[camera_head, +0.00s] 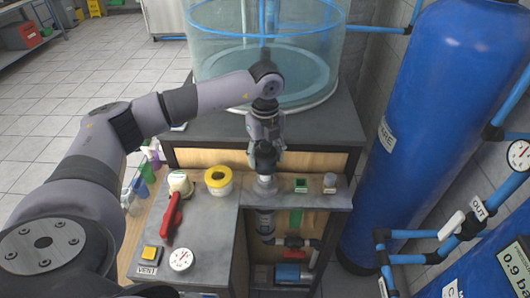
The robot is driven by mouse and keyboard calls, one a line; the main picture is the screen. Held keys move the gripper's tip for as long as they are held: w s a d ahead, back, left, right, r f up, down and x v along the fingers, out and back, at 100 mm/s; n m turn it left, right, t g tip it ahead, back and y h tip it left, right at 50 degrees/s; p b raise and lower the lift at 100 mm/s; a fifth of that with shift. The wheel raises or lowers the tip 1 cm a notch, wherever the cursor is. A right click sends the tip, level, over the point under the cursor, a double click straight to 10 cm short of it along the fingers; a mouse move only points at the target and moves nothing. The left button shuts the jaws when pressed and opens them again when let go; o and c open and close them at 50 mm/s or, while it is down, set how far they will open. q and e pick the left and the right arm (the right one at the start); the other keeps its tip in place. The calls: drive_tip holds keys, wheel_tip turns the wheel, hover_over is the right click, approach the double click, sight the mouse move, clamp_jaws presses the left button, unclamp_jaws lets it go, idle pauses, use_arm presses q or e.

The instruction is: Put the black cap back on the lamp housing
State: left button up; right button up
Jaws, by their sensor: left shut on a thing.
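My left gripper (266,155) hangs down from its arm over the shelf at the middle of the view. It is shut on the black cap (265,162), which is partly hidden between the fingers. The lamp housing (265,186), a pale metallic cylinder set upright in the shelf, stands directly under the cap, and its lower part (265,222) shows below the shelf. The cap lines up with the housing from here. I cannot tell whether they touch. My right gripper is out of view.
A green block (300,185) and a small metal fitting (329,182) stand right of the housing. A clear tank (215,50) rises behind.

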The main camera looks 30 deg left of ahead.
use_arm(q)
drive_tip(key=shift+r, duration=0.1)
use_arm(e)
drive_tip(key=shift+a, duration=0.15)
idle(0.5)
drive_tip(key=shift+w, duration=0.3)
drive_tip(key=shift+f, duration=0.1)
use_arm(q)
drive_tip(key=shift+f, duration=0.25)
drive_tip(key=shift+f+b, duration=0.85)
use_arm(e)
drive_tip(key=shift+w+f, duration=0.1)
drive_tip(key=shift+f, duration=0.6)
use_arm(q)
drive_tip(key=shift+f, duration=0.1)
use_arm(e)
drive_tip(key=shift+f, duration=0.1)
